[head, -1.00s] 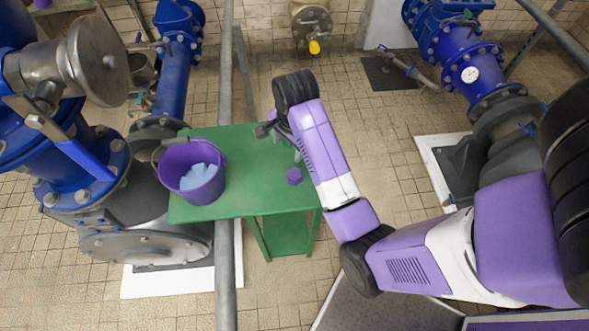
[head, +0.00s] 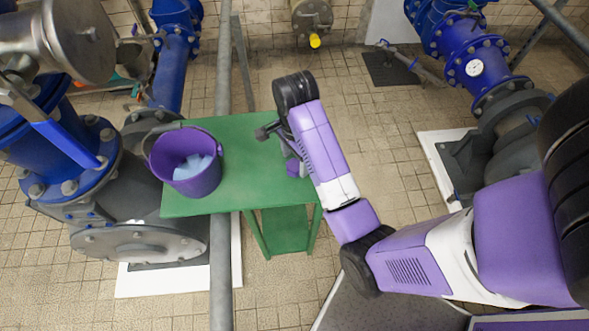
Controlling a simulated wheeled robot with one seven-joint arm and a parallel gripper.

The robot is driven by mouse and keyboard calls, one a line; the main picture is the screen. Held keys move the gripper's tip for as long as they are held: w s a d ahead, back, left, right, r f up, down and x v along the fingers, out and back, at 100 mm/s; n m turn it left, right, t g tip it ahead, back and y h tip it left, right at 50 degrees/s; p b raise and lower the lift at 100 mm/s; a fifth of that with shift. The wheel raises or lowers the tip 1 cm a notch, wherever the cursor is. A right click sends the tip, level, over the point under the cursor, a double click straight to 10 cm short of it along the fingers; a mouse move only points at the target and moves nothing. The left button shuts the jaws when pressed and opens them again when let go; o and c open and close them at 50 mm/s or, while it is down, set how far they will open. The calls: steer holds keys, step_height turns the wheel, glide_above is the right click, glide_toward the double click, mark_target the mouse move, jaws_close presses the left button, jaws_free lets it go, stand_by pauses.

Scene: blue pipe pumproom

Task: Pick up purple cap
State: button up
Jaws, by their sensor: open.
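The small purple cap (head: 293,168) stands on the right part of the green table (head: 240,185), close beside my arm, which partly covers it. My gripper (head: 280,146) is open over the table, just above and left of the cap in the picture. Its fingers are small, dark and partly hidden by my wrist. I see nothing held, and I cannot tell how high the gripper is above the cap.
A purple bucket (head: 186,165) with light blue contents stands on the table's left part. A grey vertical-looking pipe (head: 221,260) runs past the table. Blue pipes and flanges (head: 75,150) crowd the left, and another blue pipe (head: 472,65) is at the upper right.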

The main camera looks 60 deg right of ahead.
mark_target(295, 166)
step_height(295, 166, down, 3)
steer(key=shift+b, duration=0.7)
steer(key=c, duration=1.3)
steer(key=shift+r, duration=0.1)
steer(key=shift+c, duration=0.2)
